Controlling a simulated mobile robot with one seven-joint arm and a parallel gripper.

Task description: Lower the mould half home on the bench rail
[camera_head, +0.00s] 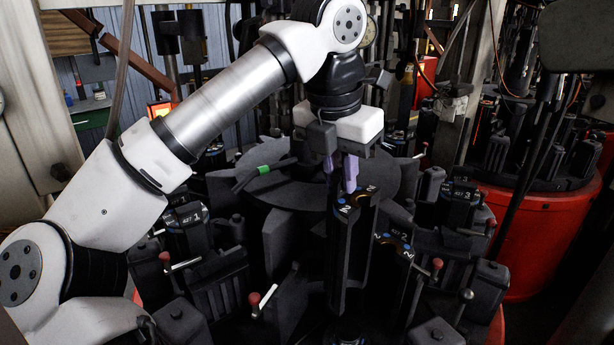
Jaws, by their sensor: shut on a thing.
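My gripper (341,176), with purple fingers, points down near the middle of the view. It is shut on the top of a tall dark mould half (350,245). The mould half stands upright, and its top face carries a blue dot and white and orange marks. Its lower end is lost among dark parts, so I cannot tell whether it touches anything below. Another dark piece with a similar marked top (395,243) is just to its right. I cannot pick out the bench rail in this view.
A dark rotary machine (275,180) with a round plate surrounds the gripper. Red-knobbed handles (255,300) stick out on several sides. A red round base (535,240) with more moulds stands at right. A grey post (490,70) rises behind. Little free room shows around the held piece.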

